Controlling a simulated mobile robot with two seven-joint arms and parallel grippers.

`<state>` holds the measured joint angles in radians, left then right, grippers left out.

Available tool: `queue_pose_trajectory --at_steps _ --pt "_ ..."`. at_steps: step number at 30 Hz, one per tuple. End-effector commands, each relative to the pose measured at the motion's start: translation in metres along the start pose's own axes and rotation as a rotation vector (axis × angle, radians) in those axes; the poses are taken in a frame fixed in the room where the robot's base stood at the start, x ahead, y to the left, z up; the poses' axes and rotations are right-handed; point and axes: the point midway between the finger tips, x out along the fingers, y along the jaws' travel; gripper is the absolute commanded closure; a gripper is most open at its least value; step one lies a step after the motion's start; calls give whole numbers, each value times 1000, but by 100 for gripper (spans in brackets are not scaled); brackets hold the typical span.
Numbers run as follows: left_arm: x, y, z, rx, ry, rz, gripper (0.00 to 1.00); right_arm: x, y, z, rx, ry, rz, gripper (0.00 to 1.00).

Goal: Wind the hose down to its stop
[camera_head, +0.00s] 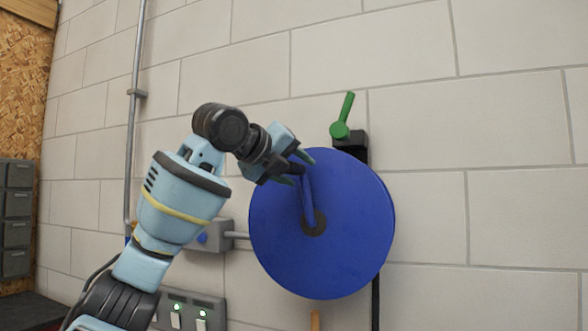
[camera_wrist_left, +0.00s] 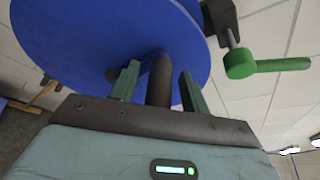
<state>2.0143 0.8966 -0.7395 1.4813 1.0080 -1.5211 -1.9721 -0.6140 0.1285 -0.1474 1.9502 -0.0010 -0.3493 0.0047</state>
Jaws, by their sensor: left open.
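A round blue reel (camera_head: 350,235) is mounted on the block wall, and its flat face shows. A blue crank arm (camera_head: 308,200) runs from the dark hub (camera_head: 314,222) up to a grip near the upper left rim. My left gripper (camera_head: 298,167) is open at this grip. In the left wrist view the dark grip (camera_wrist_left: 160,82) stands between the two green fingers of my left gripper (camera_wrist_left: 158,88), with gaps visible on both sides. A green lever (camera_head: 345,115) on a black bracket sits above the reel. No wound hose can be made out. My right gripper is not in view.
A grey box (camera_head: 208,236) with a conduit is left of the reel. A switch panel (camera_head: 190,311) with lit green lamps is below it. A vertical pipe (camera_head: 135,130) runs up the wall. Grey drawers (camera_head: 15,218) stand far left. The wall right of the reel is clear.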

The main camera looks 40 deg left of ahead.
Motion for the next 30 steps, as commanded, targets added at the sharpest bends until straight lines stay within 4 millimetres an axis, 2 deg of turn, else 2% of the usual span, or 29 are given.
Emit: queue_pose_trajectory --at_steps 6,16,25,30 --pt "0 0 0 0 0 0 55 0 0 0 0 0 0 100" --pt "0 0 0 0 0 0 99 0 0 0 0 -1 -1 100" --pt "1 -1 0 7 0 2 100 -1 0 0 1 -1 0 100" --pt "11 -6 0 46 2 18 100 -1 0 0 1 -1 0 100"
